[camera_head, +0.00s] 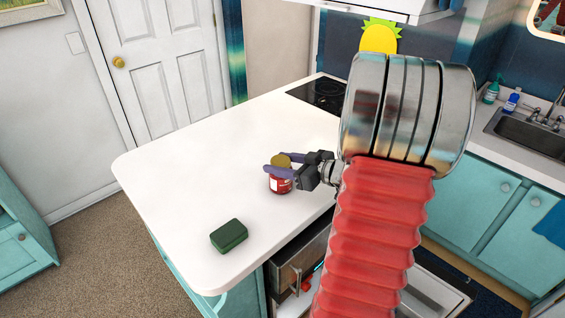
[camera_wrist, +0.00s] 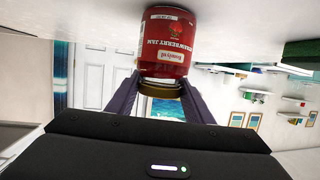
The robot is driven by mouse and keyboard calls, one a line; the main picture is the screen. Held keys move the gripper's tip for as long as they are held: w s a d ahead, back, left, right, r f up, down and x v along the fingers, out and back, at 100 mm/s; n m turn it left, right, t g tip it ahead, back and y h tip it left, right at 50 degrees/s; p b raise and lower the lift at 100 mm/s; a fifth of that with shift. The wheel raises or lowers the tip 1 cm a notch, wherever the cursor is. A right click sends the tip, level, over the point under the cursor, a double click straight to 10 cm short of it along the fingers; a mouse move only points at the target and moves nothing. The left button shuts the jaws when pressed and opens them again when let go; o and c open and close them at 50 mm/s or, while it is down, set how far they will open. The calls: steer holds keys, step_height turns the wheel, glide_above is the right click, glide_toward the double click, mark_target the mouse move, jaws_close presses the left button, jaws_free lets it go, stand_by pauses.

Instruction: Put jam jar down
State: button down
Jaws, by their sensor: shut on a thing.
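The jam jar (camera_head: 281,184) is red with a gold lid and stands upright over the white countertop (camera_head: 190,150) in the head view. The wrist view shows the jar upside down in the picture, with its strawberry jam label (camera_wrist: 166,45) facing the camera and its gold lid (camera_wrist: 160,88) lower down. My gripper (camera_head: 276,164) is shut on the jar at its lid, with one purple finger on each side. I cannot tell whether the base touches the countertop or hangs just above it.
A dark green block (camera_head: 229,235) lies on the countertop in front and to the left of the jar. A black cooktop (camera_head: 322,94) is at the back. The left part of the countertop is clear. An open oven or drawer (camera_head: 300,262) is below the front edge.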

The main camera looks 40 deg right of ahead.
steer(key=c, duration=0.9)
jaws_free()
steer(key=shift+f, duration=0.1)
steer(key=shift+s+d+r, duration=0.15)
steer(key=shift+s+r, duration=0.15)
steer(key=shift+s, duration=0.25)
steer(key=v, duration=1.1)
